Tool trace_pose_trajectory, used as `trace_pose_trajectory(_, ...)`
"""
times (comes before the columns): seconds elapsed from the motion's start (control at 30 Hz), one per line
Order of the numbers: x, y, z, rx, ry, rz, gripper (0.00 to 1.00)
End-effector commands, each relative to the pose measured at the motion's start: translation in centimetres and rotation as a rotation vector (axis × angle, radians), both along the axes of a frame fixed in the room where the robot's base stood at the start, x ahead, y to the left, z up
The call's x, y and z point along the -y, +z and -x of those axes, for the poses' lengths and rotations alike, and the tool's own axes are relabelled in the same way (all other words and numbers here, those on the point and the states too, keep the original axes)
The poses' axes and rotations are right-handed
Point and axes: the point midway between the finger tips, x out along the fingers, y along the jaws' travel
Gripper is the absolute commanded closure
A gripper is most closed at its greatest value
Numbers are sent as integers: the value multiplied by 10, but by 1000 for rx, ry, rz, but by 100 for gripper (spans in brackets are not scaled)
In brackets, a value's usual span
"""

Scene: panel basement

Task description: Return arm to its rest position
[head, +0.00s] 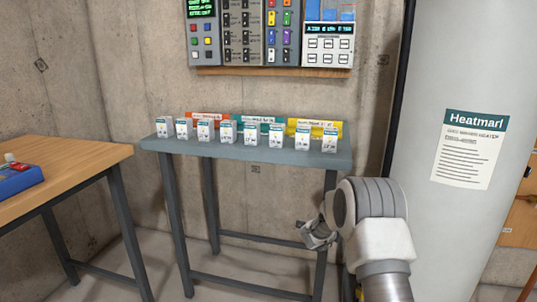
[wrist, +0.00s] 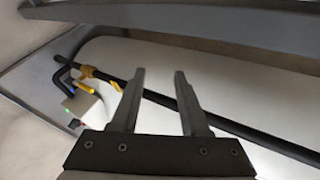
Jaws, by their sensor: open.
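My gripper (wrist: 158,75) is open and empty in the wrist view, its two fingers apart with nothing between them. In the head view my gripper (head: 318,236) is at the lower middle right, in front of the grey table's right legs and below its top. My arm is bent, coming up from the bottom right. Part of the gripper is hidden by the wrist in the head view.
A narrow grey table (head: 245,153) holds several small white boxes and coloured bins. A control panel (head: 270,35) hangs above it. A wooden table (head: 60,170) stands at left. A large pale cylinder (head: 440,215) labelled Heatmarl stands close to my arm's right.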

Motion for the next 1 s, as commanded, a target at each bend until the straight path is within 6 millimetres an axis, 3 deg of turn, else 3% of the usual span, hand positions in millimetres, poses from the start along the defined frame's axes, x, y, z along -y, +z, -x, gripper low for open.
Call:
trace_pose_trajectory(0.03, -10, 28, -2, 2, 72, 13, 55)
trace_pose_trajectory(0.27, -55, 123, 16, -41, 404, 111, 55)
trace_pose_trajectory(0.5, -96, 199, 71, -110, 726, 262, 55)
trace_pose_trajectory(0.73, -121, 246, 150, -204, 1005, 436, 55)
trace_pose_trajectory(1.0, -131, 268, 262, -354, 1291, 659, 55)
